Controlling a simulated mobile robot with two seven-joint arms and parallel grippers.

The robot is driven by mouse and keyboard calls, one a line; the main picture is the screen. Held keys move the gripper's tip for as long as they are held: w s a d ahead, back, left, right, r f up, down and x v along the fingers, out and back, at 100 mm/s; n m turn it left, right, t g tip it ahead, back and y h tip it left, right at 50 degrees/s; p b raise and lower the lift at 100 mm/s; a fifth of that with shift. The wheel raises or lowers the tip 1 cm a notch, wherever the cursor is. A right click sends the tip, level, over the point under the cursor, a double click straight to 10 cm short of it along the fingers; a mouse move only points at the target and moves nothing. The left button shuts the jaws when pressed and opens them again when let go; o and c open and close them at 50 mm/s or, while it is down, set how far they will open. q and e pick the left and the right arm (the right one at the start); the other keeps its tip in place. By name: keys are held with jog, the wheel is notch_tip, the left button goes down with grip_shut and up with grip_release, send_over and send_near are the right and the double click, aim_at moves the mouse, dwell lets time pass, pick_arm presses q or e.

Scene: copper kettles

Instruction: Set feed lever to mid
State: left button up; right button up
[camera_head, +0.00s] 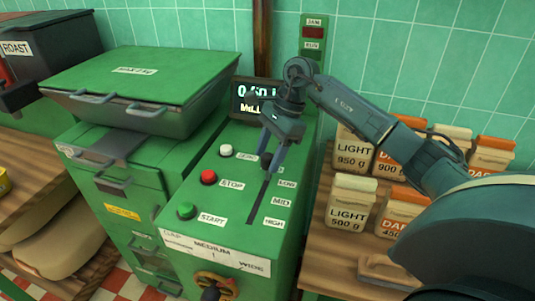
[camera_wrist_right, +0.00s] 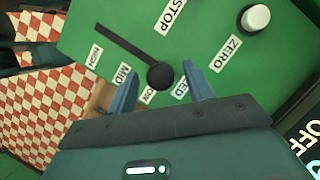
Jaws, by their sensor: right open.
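The feed lever shows in the right wrist view as a round black knob (camera_wrist_right: 160,76) at the LOW end of a dark straight slot (camera_wrist_right: 125,43). MID and HIGH labels stand along the slot. In the head view the slot (camera_head: 261,200) runs down the green panel beside LOW, MID and HIGH. My right gripper (camera_head: 274,162) points down over the slot's upper end and mostly hides the knob there. In the wrist view my right gripper (camera_wrist_right: 160,92) is open, with one blue finger on each side of the knob, apart from it. My left gripper is not in view.
White (camera_head: 226,151), red (camera_head: 208,177) and green (camera_head: 186,211) buttons sit left of the slot. A display (camera_head: 256,101) stands behind the panel. Labelled bags, including a LIGHT bag (camera_head: 349,204), stand on the wooden shelf at right. A green lidded hopper (camera_head: 140,80) is at left.

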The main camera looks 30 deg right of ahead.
jog(key=shift+a+f, duration=0.25)
jog(key=shift+f, duration=0.3)
grip_shut()
